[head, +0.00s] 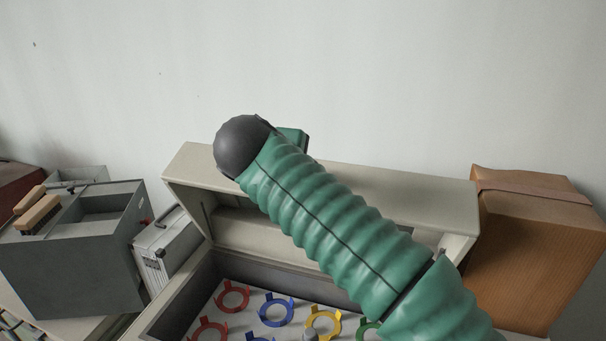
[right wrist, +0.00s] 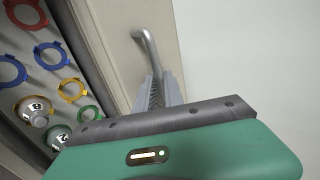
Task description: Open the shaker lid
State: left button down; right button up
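The shaker (head: 180,310) is a pale box in the lower middle of the head view. Its lid (head: 405,195) is raised and tilted up at the back, so the inside shows. My right arm crosses in front of the lid and hides part of it. In the right wrist view, the lid's grey bar handle (right wrist: 150,48) runs down between the fingers of my right gripper (right wrist: 161,88). The fingers look closed around the handle's near end. In the head view these fingers are hidden. My left gripper is in neither view.
Inside the shaker are red (head: 233,296), blue (head: 276,310), yellow (head: 323,325) and green ring holders, with flask tops (right wrist: 35,110) in some. A grey box (head: 75,265) and silver case (head: 165,250) stand left. A wall is behind.

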jog(key=shift+f, duration=0.1)
jog(key=v, duration=1.7)
jog(key=shift+w+f, duration=0.1)
jog(key=shift+w, duration=0.15)
